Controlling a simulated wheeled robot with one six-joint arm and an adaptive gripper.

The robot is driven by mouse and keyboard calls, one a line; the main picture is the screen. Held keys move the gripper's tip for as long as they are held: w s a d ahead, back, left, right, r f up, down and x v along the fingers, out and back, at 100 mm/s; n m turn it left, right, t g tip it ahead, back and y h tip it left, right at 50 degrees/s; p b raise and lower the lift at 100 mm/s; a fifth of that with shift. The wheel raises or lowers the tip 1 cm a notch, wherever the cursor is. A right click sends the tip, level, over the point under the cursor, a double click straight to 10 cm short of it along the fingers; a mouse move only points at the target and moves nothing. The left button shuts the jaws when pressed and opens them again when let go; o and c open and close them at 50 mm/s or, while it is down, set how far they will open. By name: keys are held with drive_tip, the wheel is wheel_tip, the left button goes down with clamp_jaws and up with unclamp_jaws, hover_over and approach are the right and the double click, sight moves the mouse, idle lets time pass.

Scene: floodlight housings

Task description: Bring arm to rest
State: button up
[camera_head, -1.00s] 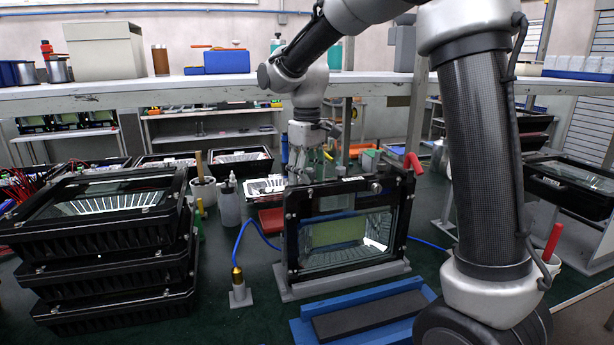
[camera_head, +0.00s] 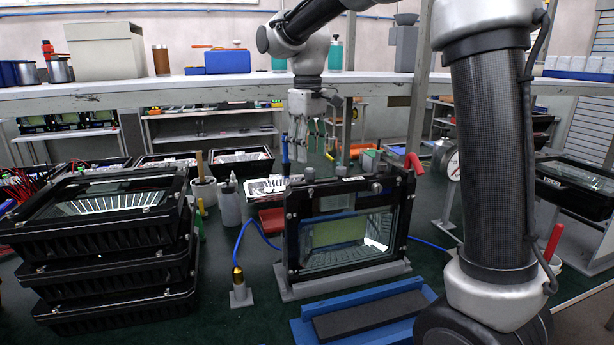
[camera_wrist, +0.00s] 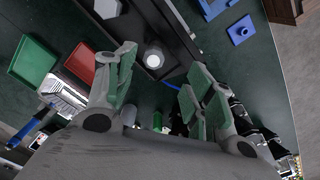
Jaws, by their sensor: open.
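My gripper (camera_head: 312,145) hangs pointing down above and behind the upright floodlight housing (camera_head: 345,232) in the head view. Its green-padded fingers are spread and hold nothing. In the wrist view my gripper (camera_wrist: 155,100) shows the fingers wide apart, with the dark top edge of the housing (camera_wrist: 160,35) and a round light-grey knob (camera_wrist: 153,58) below and between them. The fingers look clear of the housing.
Stacked black housings (camera_head: 110,250) stand at left. A blue cradle (camera_head: 365,315) lies in front. A gauge on a stand (camera_head: 448,170) is near my arm at right. A shelf (camera_head: 150,95) crosses behind. Red (camera_wrist: 82,65) and green (camera_wrist: 33,60) trays lie on the bench.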

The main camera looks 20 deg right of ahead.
drive_tip(key=s+d+r+m+t, duration=0.2)
drive_tip(key=s+d+m, duration=0.1)
drive_tip(key=s+d, duration=0.9)
drive_tip(key=s+d+f+m+t, duration=0.1)
drive_tip(key=s+f, duration=0.1)
drive_tip(key=s, duration=0.5)
drive_tip(key=s+d+f+m+t, duration=0.1)
drive_tip(key=s+d+f+m, duration=0.1)
drive_tip(key=s, duration=0.6)
drive_tip(key=shift+f+m, duration=0.3)
drive_tip(key=shift+f, duration=0.5)
drive_tip(key=shift+c, duration=0.2)
